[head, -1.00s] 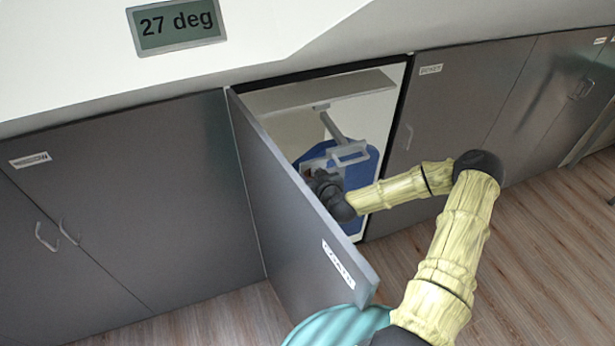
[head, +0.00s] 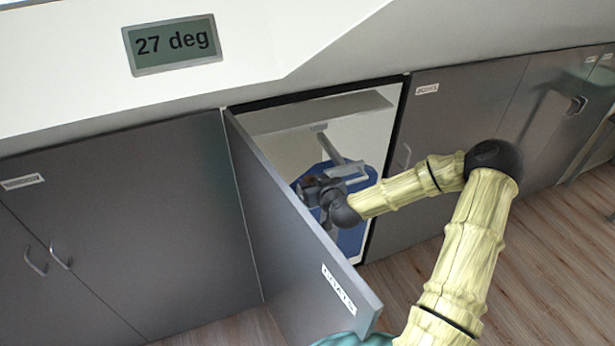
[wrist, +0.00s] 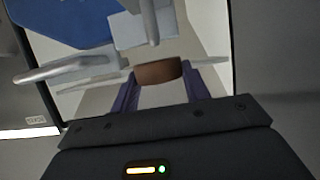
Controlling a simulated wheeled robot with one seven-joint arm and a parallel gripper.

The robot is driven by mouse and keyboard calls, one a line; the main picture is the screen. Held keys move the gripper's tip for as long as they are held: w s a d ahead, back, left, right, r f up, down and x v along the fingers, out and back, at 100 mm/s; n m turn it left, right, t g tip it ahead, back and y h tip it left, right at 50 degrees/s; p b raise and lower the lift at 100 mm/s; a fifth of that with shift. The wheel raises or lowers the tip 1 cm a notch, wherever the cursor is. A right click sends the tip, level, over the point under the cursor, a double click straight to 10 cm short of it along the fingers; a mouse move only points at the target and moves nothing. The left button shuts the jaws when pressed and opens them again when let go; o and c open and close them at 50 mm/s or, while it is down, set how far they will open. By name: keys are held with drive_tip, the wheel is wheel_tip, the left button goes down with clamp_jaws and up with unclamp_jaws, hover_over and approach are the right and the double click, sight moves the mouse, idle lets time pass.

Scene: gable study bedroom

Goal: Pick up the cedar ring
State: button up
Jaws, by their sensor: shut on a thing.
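The cedar ring (wrist: 157,71) is a short, curved brown band in the wrist view. It sits between the two purple fingers of my gripper (wrist: 158,78), which are shut on it. In the head view my gripper (head: 312,191) is at the opening of the cupboard, beside the open door; I cannot make out the ring there. Part of the ring's far side is hidden.
The grey cupboard door (head: 290,230) stands open just left of my arm. A pale bracket-like fixture (head: 343,168) hangs inside, close to my gripper, in front of a blue surface (head: 352,238). Closed cupboard doors flank the opening. Wooden floor (head: 555,250) is clear at the right.

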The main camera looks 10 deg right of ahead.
drive_tip(key=r, duration=0.1)
drive_tip(key=a+r, duration=0.1)
drive_tip(key=r, duration=0.1)
drive_tip(key=shift+s+r+b, duration=0.1)
drive_tip(key=shift+r+b, duration=0.1)
drive_tip(key=shift+b, duration=0.15)
drive_tip(key=shift+d+r, duration=0.15)
drive_tip(key=shift+r, duration=0.05)
drive_tip(key=shift+d, duration=0.15)
drive_tip(key=shift+d, duration=0.1)
